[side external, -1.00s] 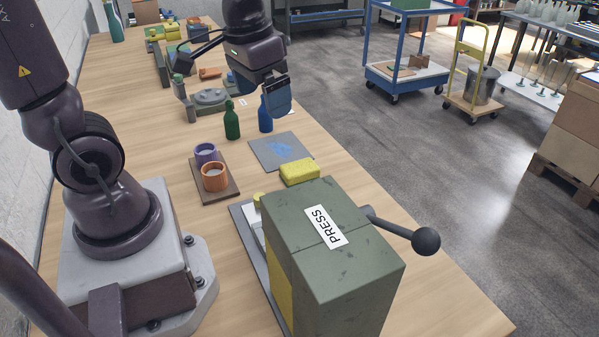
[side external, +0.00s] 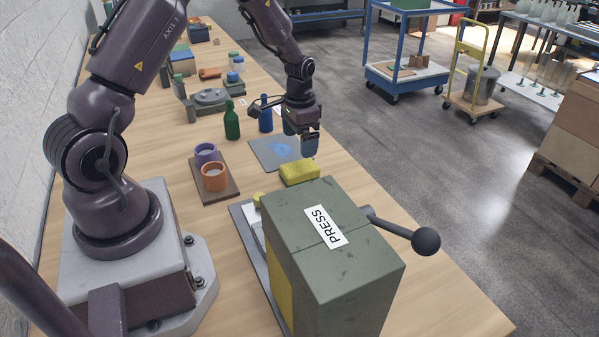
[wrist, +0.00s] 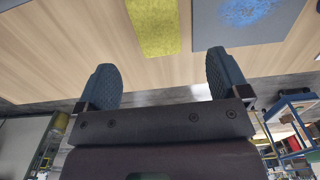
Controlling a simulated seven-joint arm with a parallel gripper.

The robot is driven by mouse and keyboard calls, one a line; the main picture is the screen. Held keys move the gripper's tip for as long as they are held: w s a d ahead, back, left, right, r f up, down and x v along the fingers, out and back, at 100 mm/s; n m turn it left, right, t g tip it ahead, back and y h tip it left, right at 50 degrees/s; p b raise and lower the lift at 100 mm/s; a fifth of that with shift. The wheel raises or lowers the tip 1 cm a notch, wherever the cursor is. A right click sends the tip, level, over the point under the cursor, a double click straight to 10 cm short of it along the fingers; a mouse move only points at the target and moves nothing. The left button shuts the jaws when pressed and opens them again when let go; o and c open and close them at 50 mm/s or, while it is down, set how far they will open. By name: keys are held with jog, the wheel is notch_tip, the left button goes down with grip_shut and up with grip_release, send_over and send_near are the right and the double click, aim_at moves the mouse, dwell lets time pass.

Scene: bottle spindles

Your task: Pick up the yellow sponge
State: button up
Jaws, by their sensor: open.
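The yellow sponge (side external: 299,172) lies on the wooden table, just behind the green press and in front of the grey mat. In the wrist view the sponge (wrist: 153,27) shows at the top, ahead of the gap between my fingers. My gripper (side external: 303,145) is above the table, a little behind and above the sponge, apart from it. In the wrist view my gripper (wrist: 163,78) has its two blue fingers spread wide with nothing between them.
The green press (side external: 330,250) with its lever handle stands close in front of the sponge. The grey mat (side external: 268,153) with a blue smear lies behind it. Green (side external: 231,121) and blue (side external: 265,115) bottles stand farther back. Purple and orange cups stand on a brown board (side external: 220,192).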

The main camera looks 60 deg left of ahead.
aim_at(301, 166)
jog(key=f, duration=0.8)
jog(key=shift+w+d+f, duration=0.1)
jog(key=shift+d+f, duration=0.1)
jog(key=shift+f, duration=0.2)
jog(key=c, duration=1)
